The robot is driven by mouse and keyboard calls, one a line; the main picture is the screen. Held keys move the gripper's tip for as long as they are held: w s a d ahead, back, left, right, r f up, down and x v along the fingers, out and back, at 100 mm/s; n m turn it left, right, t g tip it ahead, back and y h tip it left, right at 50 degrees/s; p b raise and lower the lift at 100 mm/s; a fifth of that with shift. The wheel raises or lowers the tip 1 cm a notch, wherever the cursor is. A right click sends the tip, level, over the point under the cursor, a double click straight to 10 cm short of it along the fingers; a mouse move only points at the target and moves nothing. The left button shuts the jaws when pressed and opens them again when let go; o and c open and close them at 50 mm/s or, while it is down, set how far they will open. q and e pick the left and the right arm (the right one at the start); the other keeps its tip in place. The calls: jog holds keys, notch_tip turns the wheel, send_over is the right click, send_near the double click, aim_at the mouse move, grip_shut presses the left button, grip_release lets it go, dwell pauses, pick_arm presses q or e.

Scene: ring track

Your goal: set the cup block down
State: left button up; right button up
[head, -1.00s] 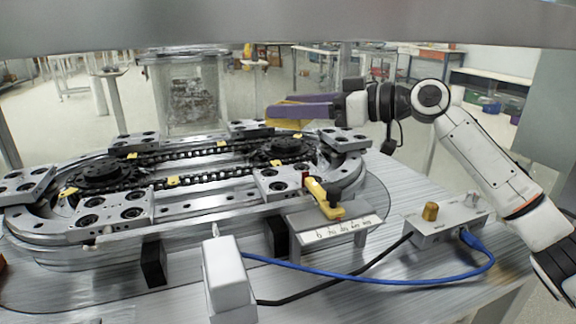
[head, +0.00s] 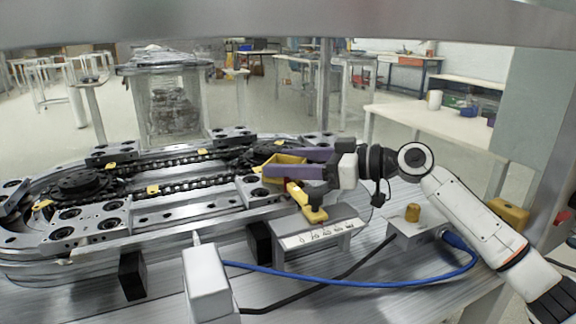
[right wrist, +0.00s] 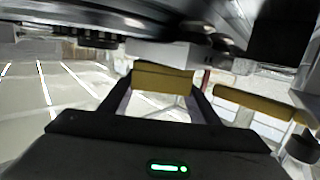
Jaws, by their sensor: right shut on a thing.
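The cup block (head: 284,162) is yellow and sits between the purple fingers of my right gripper (head: 282,167). The gripper is shut on it and comes in from the right. In the head view the block is at the right end of the ring track (head: 190,207), by the end sprocket and just behind the yellow lever (head: 312,213). I cannot tell whether it touches the track. In the right wrist view the block (right wrist: 163,78) shows between the dark fingers, with metal parts of the rig across the top. My left gripper is not in view.
A labelled metal stand (head: 320,233) stands in front of the track's right end. A white box (head: 207,283), a blue cable (head: 350,283) and a control box with a brass knob (head: 413,213) are on the table. Another yellow piece (head: 510,212) is at the far right.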

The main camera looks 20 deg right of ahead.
jog(key=shift+r, duration=0.1)
jog(key=shift+f, duration=0.25)
jog(key=o, duration=0.8)
jog(key=shift+r, duration=0.25)
jog(key=v, duration=1.2)
jog(key=shift+b, duration=0.3)
jog(key=shift+f, duration=0.1)
